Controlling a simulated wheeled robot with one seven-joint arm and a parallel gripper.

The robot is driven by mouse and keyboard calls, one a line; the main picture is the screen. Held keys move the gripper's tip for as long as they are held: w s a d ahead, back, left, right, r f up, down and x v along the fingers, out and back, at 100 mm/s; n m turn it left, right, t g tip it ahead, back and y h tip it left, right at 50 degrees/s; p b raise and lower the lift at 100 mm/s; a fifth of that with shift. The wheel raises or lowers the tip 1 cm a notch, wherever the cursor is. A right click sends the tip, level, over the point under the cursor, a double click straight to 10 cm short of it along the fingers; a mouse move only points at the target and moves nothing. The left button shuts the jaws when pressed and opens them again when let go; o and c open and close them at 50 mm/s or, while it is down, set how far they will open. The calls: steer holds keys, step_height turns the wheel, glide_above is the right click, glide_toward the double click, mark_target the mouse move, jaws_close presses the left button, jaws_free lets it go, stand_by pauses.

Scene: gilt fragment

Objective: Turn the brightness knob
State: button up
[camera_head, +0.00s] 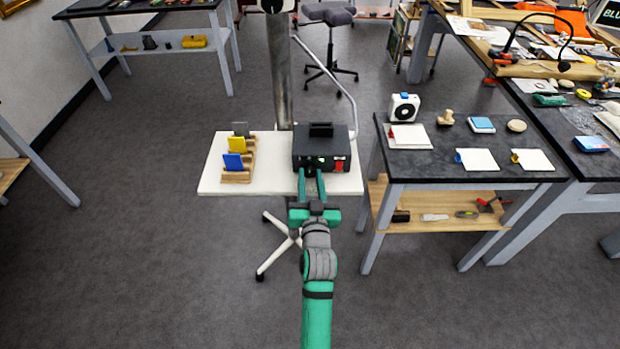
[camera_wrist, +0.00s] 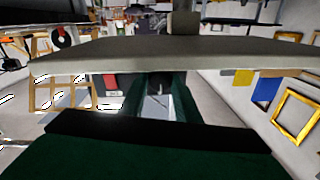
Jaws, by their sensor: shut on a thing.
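A black box (camera_head: 320,148) with a top handle stands on a small white stand table (camera_head: 205,183). Its front faces me, with a red switch (camera_head: 340,165) at the right and a small green light. My gripper (camera_head: 311,173) reaches that front with its two green fingers, one on each side of the knob. The fingers are shut on the knob, which they mostly hide in the head view. The knob's pointer and angle cannot be made out.
A wooden rack (camera_head: 235,177) with blue, yellow and grey cards stands left of the box. A dark side table (camera_head: 400,165) with cards, a stamp and a white device stands close at the right. The floor to the left is clear.

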steer(key=o, duration=1)
steer(key=shift+o, duration=0.2)
steer(key=s, duration=1)
steer(key=shift+s+d+f, duration=0.15)
steer(key=shift+s+d, duration=0.2)
steer(key=shift+s, duration=0.05)
